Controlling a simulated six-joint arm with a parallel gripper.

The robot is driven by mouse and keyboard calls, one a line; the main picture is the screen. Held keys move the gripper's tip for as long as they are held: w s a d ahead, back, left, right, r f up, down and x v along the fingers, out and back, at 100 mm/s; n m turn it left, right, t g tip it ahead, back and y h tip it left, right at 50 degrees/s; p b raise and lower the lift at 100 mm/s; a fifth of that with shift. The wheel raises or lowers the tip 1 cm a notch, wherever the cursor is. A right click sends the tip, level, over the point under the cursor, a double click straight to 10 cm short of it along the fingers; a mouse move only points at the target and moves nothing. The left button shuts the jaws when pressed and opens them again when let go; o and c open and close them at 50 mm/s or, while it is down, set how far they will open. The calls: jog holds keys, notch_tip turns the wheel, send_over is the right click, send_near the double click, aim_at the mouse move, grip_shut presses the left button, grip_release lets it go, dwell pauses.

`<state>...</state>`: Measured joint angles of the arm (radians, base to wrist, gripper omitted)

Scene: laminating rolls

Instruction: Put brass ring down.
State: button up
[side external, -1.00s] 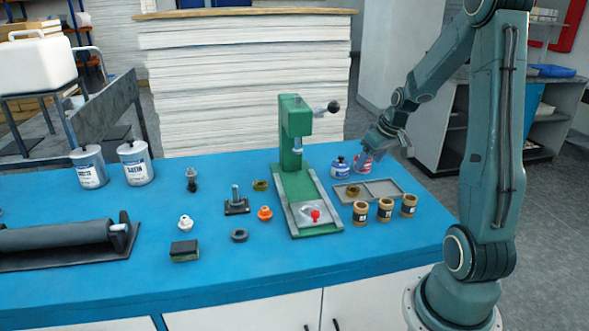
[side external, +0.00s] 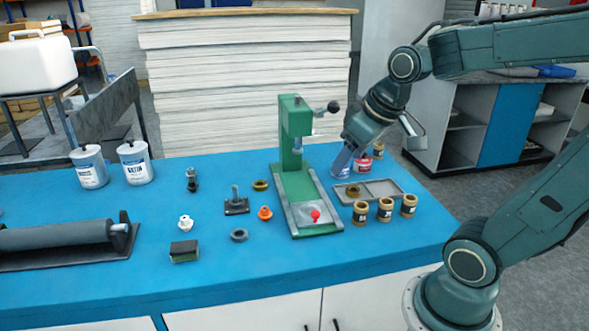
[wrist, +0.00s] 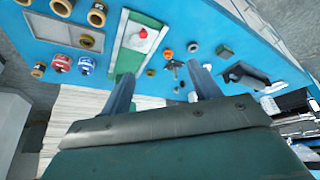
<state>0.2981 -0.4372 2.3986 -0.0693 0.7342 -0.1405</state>
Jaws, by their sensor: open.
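A brass ring (side external: 353,191) lies in the left compartment of the shallow grey tray (side external: 385,198); in the wrist view it is a small brown round (wrist: 87,40). A second brass-coloured ring (side external: 261,185) lies on the blue table left of the green press; it also shows in the wrist view (wrist: 150,72). I cannot tell which one the task means. My gripper (side external: 343,162) hangs over the back right of the table, behind the tray, and partly hides the blue-labelled can. In the wrist view my gripper (wrist: 163,85) has its fingers apart with nothing held between them.
The green press (side external: 297,160) stands left of the tray. Several brown jars (side external: 384,209) stand in front of the tray. A red-labelled can (side external: 364,164) and a blue-labelled can (wrist: 87,65) stand behind it. The table's front right is clear.

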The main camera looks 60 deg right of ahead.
jog(key=s+a+r+n+y, duration=0.1)
jog(key=s+a, duration=0.5)
jog(key=s, duration=0.1)
